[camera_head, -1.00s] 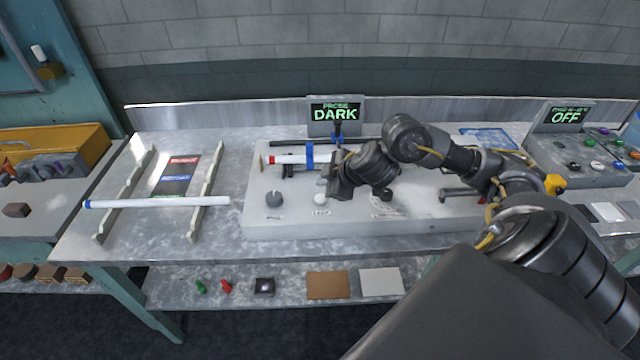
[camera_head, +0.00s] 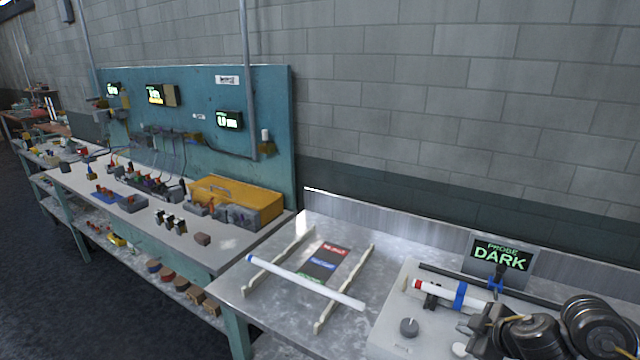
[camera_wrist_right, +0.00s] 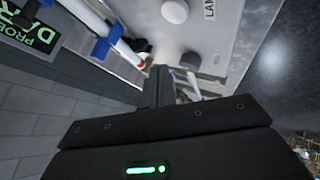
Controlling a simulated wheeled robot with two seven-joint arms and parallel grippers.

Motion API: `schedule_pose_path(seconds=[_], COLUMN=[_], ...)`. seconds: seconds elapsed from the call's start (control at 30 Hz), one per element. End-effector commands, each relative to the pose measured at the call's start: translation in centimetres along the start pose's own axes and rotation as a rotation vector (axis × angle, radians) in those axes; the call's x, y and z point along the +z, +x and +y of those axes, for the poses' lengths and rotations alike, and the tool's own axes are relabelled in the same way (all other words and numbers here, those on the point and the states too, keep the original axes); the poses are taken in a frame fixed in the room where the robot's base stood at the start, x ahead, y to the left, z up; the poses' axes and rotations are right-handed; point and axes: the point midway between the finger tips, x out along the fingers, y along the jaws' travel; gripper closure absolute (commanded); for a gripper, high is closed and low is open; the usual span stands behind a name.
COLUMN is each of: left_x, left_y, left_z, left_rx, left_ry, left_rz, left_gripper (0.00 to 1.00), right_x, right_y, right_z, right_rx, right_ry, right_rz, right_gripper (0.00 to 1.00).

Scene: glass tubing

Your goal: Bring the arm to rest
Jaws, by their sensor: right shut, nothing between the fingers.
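My right gripper (camera_head: 478,338) is at the lower right of the head view, over the pale apparatus board (camera_head: 388,340). Its fingers are shut with nothing between them; they also show in the wrist view (camera_wrist_right: 160,82). A white tube with a red end and a blue clamp (camera_head: 458,295) lies just behind the gripper. I cannot tell whether the gripper touches it. The clamp also shows in the wrist view (camera_wrist_right: 106,46). My left gripper is in neither view.
A grey knob (camera_head: 409,327) stands left of my gripper. A display reading DARK (camera_head: 500,255) stands behind. A long white tube (camera_head: 305,281) lies across two notched rails left of the board. A yellow bin (camera_head: 236,196) sits on the farther bench.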

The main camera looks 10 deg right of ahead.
Motion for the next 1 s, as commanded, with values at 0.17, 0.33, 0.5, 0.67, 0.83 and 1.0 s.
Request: schedule_pose_path(seconds=[0.17,0.33,0.5,0.67,0.83,1.0], left_x=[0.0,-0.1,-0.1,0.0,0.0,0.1], left_y=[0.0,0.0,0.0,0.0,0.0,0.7], left_z=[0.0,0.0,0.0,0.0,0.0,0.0], left_rx=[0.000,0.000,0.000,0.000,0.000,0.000], left_ry=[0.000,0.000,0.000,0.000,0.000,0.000], left_rz=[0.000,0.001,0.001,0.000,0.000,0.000], left_gripper=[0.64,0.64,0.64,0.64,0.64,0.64], right_x=[-2.4,-0.7,3.2,6.7,9.5,12.0], right_y=[1.8,0.8,-1.4,-4.0,-7.1,-1.7], right_z=[-8.9,-16.7,-22.3,-26.9,-31.3,-33.4], right_rx=[-0.017,-0.005,-0.048,-0.120,-0.209,-0.212], right_ry=[0.090,0.299,0.460,0.581,0.691,0.674], right_rz=[0.094,0.005,-0.177,-0.343,-0.495,-0.508], right_gripper=[1.00,1.00,1.00,1.00,1.00,1.00])
